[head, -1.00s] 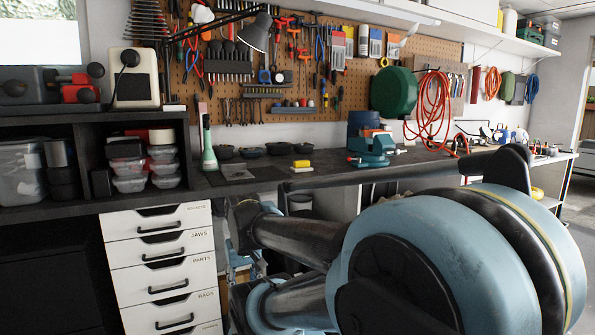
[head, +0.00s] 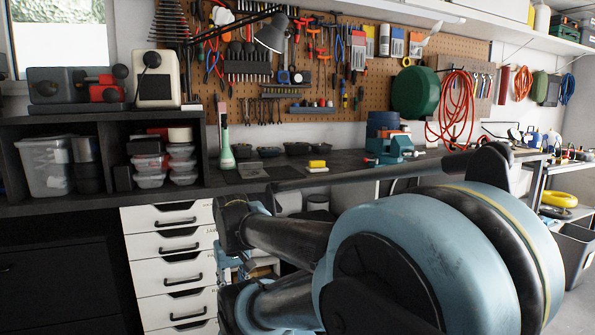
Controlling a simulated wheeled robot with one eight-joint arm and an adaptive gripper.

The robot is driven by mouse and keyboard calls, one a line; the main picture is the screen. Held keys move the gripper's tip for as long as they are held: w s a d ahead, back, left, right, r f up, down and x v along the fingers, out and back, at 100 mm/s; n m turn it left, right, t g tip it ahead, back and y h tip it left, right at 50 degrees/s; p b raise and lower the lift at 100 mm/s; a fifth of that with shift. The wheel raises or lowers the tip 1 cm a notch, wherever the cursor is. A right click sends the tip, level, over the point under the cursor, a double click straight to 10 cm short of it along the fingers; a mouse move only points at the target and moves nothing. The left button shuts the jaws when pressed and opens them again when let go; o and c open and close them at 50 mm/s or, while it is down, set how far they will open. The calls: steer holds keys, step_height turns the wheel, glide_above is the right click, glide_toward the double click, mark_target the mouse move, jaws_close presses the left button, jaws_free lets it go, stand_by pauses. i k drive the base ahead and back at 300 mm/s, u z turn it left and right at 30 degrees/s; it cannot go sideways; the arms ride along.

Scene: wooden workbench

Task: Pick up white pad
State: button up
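A small yellow block with a white underside (head: 317,166) lies on the dark workbench top (head: 345,160), near its front edge. I cannot tell which of these, if either, is the white pad. My large blue and black arm links fill the lower right and hide part of the bench front. My gripper's fingertips do not show, so I cannot see whether it holds anything.
A blue vise (head: 395,148) stands to the right of the yellow block. White drawers (head: 170,265) are under the bench. A black bin (head: 575,255) is at far right.

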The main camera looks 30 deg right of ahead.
mark_target(315, 165)
steer(key=u, duration=0.2)
steer(key=k, duration=1.7)
steer(key=z, duration=0.85)
steer(key=i, duration=1.7)
